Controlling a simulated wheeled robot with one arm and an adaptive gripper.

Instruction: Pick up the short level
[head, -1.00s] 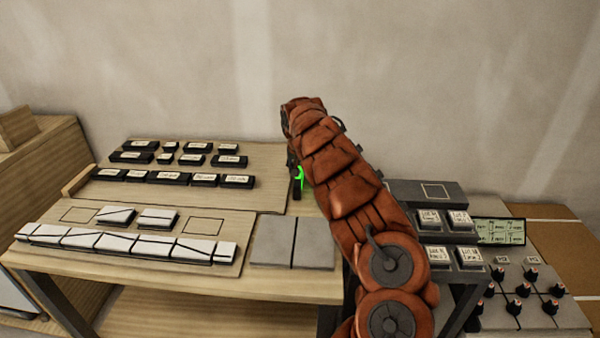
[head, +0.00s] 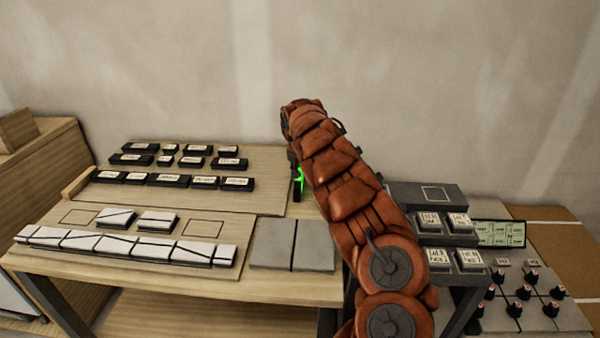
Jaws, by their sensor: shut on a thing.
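My gripper (head: 297,185) is at the far end of my red-brown arm, beyond the right edge of the wooden board. The arm hides most of it. Only a dark upright piece and a bright green strip show beside the arm. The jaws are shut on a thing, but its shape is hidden. The green strip may be part of the short level, or of the gripper; I cannot tell which. I cannot make out the short level anywhere else in view.
Several black labelled blocks (head: 172,180) lie in rows on the board. White tiles (head: 156,222) and a white row (head: 112,242) lie in front. Grey slabs (head: 294,244) lie right of them. Labelled blocks (head: 470,259), a screen (head: 501,234) and black-and-red knobs (head: 521,292) are at right.

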